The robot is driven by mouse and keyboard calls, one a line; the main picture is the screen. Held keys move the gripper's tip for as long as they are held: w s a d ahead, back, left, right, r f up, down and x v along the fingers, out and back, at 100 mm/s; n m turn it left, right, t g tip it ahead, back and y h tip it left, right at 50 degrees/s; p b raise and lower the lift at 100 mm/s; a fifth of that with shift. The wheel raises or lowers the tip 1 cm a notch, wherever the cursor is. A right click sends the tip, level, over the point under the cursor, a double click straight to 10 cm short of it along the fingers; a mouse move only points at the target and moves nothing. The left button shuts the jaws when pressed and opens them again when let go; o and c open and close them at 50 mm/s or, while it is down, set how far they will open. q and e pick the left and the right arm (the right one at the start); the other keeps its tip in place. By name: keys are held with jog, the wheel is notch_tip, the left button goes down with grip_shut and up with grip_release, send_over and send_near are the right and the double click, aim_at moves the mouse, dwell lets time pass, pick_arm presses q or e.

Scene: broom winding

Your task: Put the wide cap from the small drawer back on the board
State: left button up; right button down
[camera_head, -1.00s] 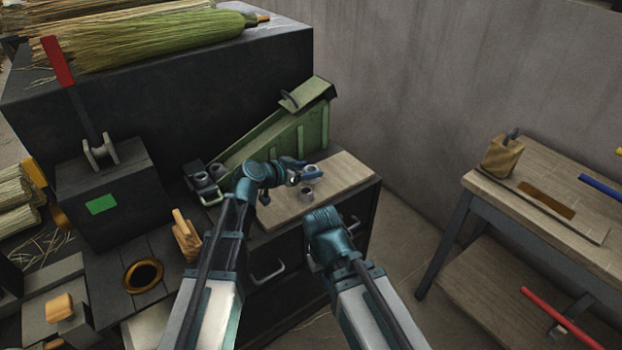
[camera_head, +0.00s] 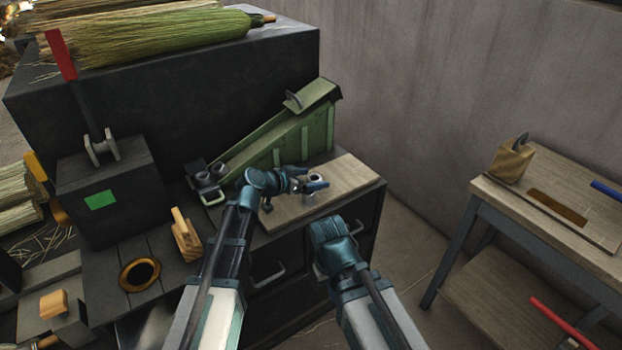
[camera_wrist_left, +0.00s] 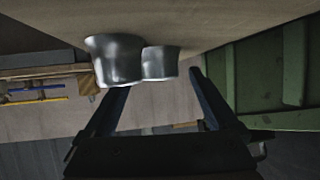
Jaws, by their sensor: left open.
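The wooden board (camera_head: 345,175) lies on top of the dark cabinet. Two grey metal caps stand on it at my left gripper (camera_head: 316,186). In the left wrist view the wide cap (camera_wrist_left: 115,62) is at the left finger's tip, and a narrower cap (camera_wrist_left: 160,63) stands beside it, between the finger lines. My left gripper is open; its fingers (camera_wrist_left: 165,85) point at the caps, and I cannot tell whether they touch. In the head view the fingers partly cover the caps. My right arm shows, but its fingers do not.
A green sloped housing (camera_head: 318,130) stands behind the board, with small dark parts (camera_head: 205,180) at its left end. The cabinet front has drawer handles (camera_head: 268,276). A wooden side table (camera_head: 560,200) stands at the right, with floor between.

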pick_arm(q)
jog(key=shift+r, duration=0.1)
jog(key=shift+s+a+r+p, duration=0.1)
jog(key=shift+a+r+p, duration=0.1)
jog(key=shift+p, duration=0.1)
jog(key=p+v, duration=0.5)
jog(key=v, duration=0.6)
jog(key=shift+s+a, duration=0.15)
jog(key=shift+s, duration=0.15)
